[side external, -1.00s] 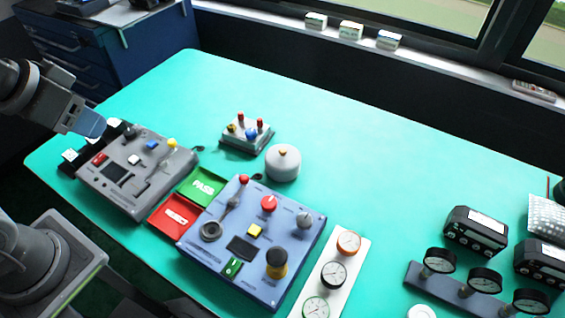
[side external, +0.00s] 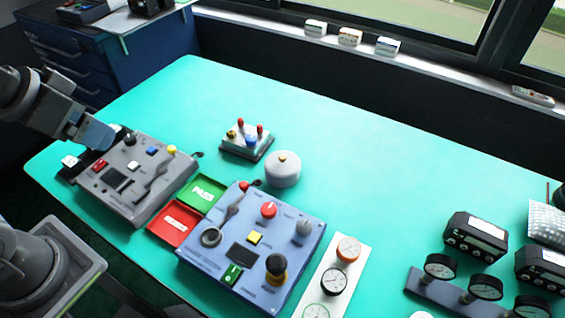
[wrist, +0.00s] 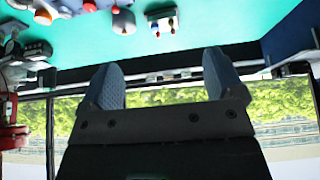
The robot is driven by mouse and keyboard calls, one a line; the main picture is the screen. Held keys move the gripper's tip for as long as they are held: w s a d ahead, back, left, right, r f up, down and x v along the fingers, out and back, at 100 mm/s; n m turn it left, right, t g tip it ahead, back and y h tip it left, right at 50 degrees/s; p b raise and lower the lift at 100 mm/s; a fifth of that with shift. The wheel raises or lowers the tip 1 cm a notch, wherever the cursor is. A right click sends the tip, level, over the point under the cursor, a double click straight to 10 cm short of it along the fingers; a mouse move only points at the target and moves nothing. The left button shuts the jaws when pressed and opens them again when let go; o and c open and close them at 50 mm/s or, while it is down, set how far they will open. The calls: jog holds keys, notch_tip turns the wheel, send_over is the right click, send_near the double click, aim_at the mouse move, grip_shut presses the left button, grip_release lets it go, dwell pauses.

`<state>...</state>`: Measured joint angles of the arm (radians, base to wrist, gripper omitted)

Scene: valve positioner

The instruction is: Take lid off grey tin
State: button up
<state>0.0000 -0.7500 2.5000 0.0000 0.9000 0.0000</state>
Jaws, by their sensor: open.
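The grey tin (side external: 283,174) stands upright near the middle of the green table, behind the blue panel. Its lid (side external: 283,157), with a small orange-yellow knob on top, sits on it. My gripper (side external: 101,136) is at the left, over the far-left corner of the grey panel and well away from the tin. In the wrist view its two fingers (wrist: 163,80) are spread apart with nothing between them.
A small stand with coloured knobs (side external: 247,140) is just left of the tin. The grey panel (side external: 135,180), green PASS tray (side external: 203,190), red tray (side external: 174,222) and blue panel (side external: 250,245) lie in front. Gauges (side external: 485,288) are at right. The table behind and right of the tin is clear.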

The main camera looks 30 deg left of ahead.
jog(key=shift+o, duration=1)
